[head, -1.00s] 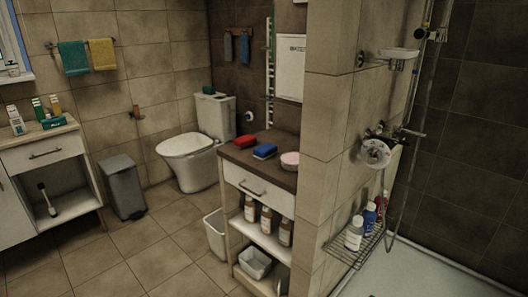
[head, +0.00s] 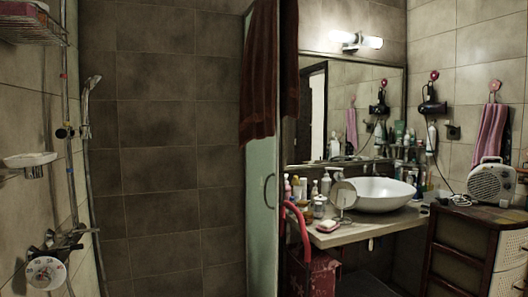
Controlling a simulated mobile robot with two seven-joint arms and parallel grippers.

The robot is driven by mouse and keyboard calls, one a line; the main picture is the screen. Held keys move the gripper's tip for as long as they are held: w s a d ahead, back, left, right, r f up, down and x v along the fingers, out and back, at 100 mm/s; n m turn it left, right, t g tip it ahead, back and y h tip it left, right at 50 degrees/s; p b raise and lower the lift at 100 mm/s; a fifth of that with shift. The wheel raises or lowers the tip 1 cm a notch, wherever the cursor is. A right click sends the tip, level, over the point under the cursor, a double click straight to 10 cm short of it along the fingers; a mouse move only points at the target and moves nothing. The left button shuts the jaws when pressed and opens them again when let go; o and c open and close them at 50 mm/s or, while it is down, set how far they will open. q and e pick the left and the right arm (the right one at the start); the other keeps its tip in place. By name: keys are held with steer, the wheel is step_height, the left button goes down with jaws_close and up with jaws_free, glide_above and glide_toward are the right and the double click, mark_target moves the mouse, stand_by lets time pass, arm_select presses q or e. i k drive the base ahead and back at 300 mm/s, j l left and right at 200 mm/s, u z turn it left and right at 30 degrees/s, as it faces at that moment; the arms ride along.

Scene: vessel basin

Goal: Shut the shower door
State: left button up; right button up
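The shower door (head: 261,225) is a pale greenish frosted glass panel, seen at a steep slant just right of the middle in the head view. A slim metal handle (head: 268,191) is on it near its right edge. A dark red towel (head: 259,80) hangs over its upper part. The shower space to its left, with dark tiled walls, is in plain view with no glass across it. The door's lower end is cut off by the frame. Neither of my grippers is in view.
The shower mixer (head: 62,240) and soap dish (head: 30,160) are on the left wall. Right of the door are a red step stool (head: 312,270), a counter with a white basin (head: 375,192), and a cabinet (head: 465,250) bearing a heater (head: 492,183).

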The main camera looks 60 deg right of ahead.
mark_target(263, 174)
steer(key=z, duration=2.15)
steer(key=i+l, duration=1.35)
steer(key=l, duration=0.2)
steer(key=j+u, duration=0.05)
